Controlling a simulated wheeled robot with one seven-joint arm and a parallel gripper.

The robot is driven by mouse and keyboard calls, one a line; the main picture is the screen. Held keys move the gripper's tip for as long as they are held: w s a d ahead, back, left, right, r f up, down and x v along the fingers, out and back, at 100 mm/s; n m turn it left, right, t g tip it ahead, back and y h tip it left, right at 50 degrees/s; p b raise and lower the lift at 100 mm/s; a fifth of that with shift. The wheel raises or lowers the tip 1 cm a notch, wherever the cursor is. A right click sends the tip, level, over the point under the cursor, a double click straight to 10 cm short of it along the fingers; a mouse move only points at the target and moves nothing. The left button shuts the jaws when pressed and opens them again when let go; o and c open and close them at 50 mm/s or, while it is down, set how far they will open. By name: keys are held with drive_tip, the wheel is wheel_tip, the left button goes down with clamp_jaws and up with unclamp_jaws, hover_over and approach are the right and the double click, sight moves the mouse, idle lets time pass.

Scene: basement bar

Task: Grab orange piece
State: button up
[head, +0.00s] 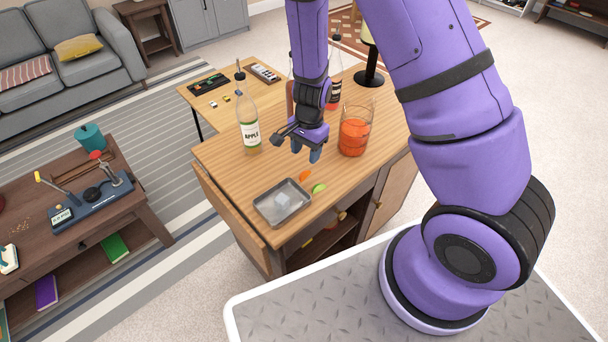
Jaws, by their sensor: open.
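A small orange piece (305,176) lies on the wooden bar cabinet top, just beyond the right corner of a metal tray (262,208). My gripper (305,151) hangs with its fingers down, above and a little behind the orange piece in the picture. Its fingertips are apart with nothing seen between them. The gripper does not hide the orange piece. A green lime piece (319,188) lies close by, right of and nearer than the orange piece.
A glass pitcher of red-orange drink (354,136) stands right of my gripper. An apple bottle (248,122) stands left. More bottles (334,88) are behind, partly hidden by my arm. The tray holds a clear ice cube (282,199). The cabinet top (225,160) is bare at left.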

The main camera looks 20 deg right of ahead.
sight(304, 172)
drive_tip(key=shift+s+a+f, duration=0.1)
drive_tip(key=shift+a+f, duration=0.1)
drive_tip(key=shift+f, duration=1.6)
drive_tip(key=shift+s+a+f, duration=0.1)
drive_tip(key=shift+a+f, duration=0.05)
drive_tip(key=shift+f, duration=1.65)
clamp_jaws()
